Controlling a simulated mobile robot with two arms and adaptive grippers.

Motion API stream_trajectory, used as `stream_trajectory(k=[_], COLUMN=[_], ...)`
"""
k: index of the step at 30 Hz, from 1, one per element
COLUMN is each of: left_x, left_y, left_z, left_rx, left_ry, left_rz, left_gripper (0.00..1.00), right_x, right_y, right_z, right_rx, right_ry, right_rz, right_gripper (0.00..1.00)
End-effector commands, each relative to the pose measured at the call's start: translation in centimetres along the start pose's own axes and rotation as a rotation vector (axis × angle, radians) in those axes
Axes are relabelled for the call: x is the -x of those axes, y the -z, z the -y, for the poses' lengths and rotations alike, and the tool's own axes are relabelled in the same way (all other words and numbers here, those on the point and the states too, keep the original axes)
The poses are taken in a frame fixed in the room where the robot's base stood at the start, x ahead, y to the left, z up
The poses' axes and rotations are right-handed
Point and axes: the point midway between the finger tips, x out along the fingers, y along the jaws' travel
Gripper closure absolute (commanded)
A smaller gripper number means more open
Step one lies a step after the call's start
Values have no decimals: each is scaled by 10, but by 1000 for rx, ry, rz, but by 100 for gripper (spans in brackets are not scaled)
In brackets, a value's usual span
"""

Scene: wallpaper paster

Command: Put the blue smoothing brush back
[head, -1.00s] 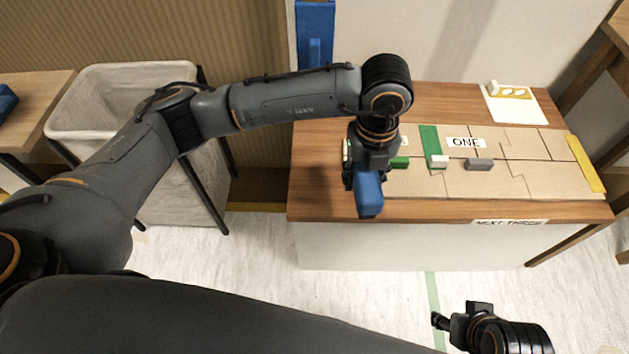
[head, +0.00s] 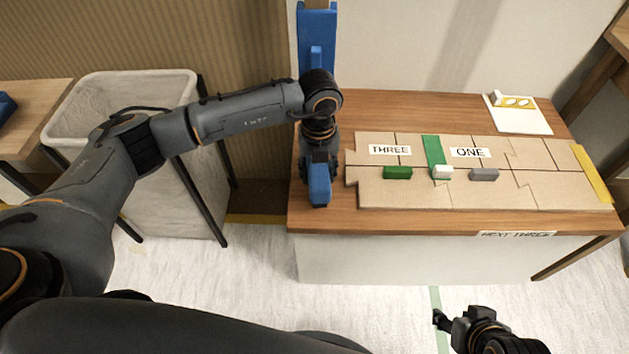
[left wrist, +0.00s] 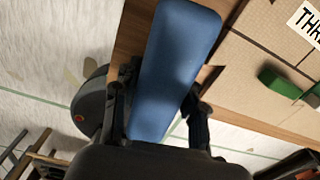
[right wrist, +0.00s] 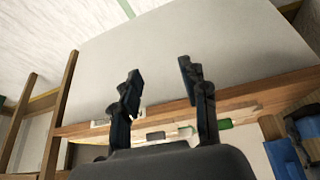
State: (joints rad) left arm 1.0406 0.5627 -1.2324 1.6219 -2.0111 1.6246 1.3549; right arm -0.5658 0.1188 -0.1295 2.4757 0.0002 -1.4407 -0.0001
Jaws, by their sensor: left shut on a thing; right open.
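The blue smoothing brush (head: 319,184) is in my left gripper (head: 319,166), at the left end of the wooden table. In the left wrist view the brush (left wrist: 174,70) lies between the two fingers of my left gripper (left wrist: 157,107), which is shut on it. Whether the brush touches the table top, I cannot tell. My right gripper (head: 440,322) is low in front of the table. In the right wrist view my right gripper (right wrist: 160,85) has its fingers apart with nothing between them.
The table (head: 400,112) carries tan panels (head: 450,195) with THREE and ONE labels and green, white and grey blocks. A blue upright piece (head: 316,40) stands behind the table's left end. A pale bin (head: 135,85) stands left. A white card (head: 518,118) lies back right.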

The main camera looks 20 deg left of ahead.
Motion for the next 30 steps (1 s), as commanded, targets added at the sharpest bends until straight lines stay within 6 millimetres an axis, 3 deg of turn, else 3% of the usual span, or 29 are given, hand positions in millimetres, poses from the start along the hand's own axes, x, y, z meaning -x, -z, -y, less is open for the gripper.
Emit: stream_trajectory(k=[5, 11, 28, 29, 30], left_x=[-11, -32, -42, -42, -42], left_y=[-7, -9, -9, -9, -9], left_z=[-6, -7, -7, -7, -7], left_rx=[2, -1, -1, -1, -1], left_ry=[-1, 0, 0, 0, -1], left_rz=[0, -1, 0, -1, -1], left_gripper=[91, 91, 91, 54, 46], right_x=[-4, -6, -4, -4, -4], right_y=[15, 46, 51, 52, 52], right_z=[2, 6, 7, 7, 7], right_rx=[2, 6, 7, 7, 7], right_ry=[4, 12, 13, 13, 13], right_rz=[-70, -217, -240, -244, -244], right_gripper=[56, 56, 56, 56, 56])
